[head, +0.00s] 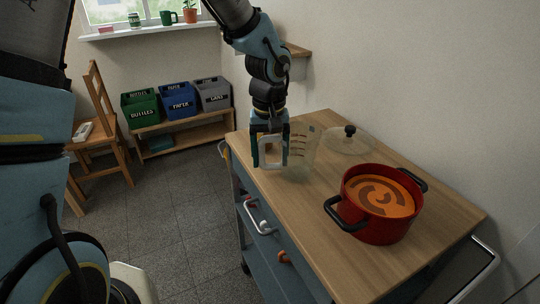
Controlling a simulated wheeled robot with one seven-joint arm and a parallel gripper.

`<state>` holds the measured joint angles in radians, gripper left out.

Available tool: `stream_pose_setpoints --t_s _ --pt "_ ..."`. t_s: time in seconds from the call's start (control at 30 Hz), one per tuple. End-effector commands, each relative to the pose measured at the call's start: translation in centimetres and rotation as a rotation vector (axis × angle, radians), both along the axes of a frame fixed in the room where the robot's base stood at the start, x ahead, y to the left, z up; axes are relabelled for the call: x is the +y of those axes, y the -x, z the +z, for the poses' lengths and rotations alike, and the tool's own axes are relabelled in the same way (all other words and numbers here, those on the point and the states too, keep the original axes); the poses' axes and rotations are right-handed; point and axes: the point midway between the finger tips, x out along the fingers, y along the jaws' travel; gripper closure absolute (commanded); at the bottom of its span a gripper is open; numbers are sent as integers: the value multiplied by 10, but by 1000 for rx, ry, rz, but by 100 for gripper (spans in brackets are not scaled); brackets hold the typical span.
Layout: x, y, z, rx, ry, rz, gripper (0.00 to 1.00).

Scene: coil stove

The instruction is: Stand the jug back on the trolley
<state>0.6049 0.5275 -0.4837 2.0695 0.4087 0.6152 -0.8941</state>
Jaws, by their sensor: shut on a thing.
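The jug (303,148) is clear, with orange-brown marks on its side and a pale handle at its left. It looks upright over the far left part of the trolley's wooden top (310,209). I cannot tell whether its base touches the wood. My gripper (268,158) points down and is shut on the jug's handle. The fingers partly cover the handle.
A red pot (375,235) of orange soup stands on the trolley's right part, with black handles. A clear lid (349,141) with a black knob lies behind it. The wall is close behind the trolley. Bare wood lies in front of the jug.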

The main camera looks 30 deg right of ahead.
Motion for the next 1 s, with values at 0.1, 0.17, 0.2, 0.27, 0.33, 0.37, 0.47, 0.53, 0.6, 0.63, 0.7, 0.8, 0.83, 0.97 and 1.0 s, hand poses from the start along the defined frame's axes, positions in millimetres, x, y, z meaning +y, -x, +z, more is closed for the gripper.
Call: stream_pose_setpoints --t_s 0.1,0.17,0.2,0.27,0.33,0.37,0.47,0.53,0.6,0.63,0.7,0.8,0.83,0.97,1.0 --pt "0 0 0 -1 0 0 100" --pt "0 0 -3 -1 0 0 100" --pt "0 0 -4 -1 0 0 100" --pt "0 0 -3 0 0 0 22" --pt "0 0 -3 0 0 0 14" --pt "0 0 -3 0 0 0 10" --pt "0 0 -3 0 0 0 0" --pt "0 0 -3 0 0 0 0" --pt "0 0 -3 0 0 0 0" --pt "0 0 -3 0 0 0 0" --pt "0 0 -2 0 0 0 0" --pt "0 0 4 0 1 0 0" --pt "-1 -1 6 -2 2 0 0" --pt "0 -2 28 -5 4 1 0" --pt "0 -1 36 -5 5 2 0"
